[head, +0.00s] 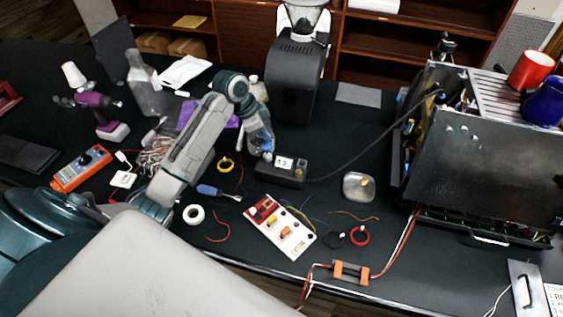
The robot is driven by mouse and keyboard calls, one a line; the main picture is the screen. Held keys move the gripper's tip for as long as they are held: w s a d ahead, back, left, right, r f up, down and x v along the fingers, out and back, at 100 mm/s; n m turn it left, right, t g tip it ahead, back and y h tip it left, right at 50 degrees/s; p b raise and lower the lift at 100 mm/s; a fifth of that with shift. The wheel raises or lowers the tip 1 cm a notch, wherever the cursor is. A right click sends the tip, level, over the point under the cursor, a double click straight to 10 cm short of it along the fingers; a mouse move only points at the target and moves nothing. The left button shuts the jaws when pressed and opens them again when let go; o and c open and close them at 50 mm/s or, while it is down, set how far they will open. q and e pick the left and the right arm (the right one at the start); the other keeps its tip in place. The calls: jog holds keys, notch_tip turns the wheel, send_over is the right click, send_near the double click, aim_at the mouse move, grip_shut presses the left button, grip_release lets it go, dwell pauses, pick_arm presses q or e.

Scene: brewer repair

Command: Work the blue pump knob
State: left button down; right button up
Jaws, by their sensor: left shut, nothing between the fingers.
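A small black control box (280,177) with a white display lies on the dark table near the middle of the head view. A blue knob (267,156) shows at its back left corner, small and partly covered by my gripper. My left gripper (266,149) comes down from above, with its shut fingertips at the knob. Nothing shows between the fingers. I cannot tell whether they touch the knob. My right gripper is not in view.
A black cable (358,153) runs from the box to the open brewer (480,165) at the right. A white board (280,227), a screwdriver (208,190) and tape rolls lie in front. A black grinder (294,80) stands behind.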

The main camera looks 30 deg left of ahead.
aim_at(265, 144)
pick_arm(q)
jog(key=shift+f, duration=0.2)
jog(key=shift+f+b, duration=0.95)
jog(key=shift+f, duration=1.2)
jog(key=shift+r+p, duration=1.05)
jog(key=shift+r, duration=1.25)
jog(key=shift+f, duration=0.1)
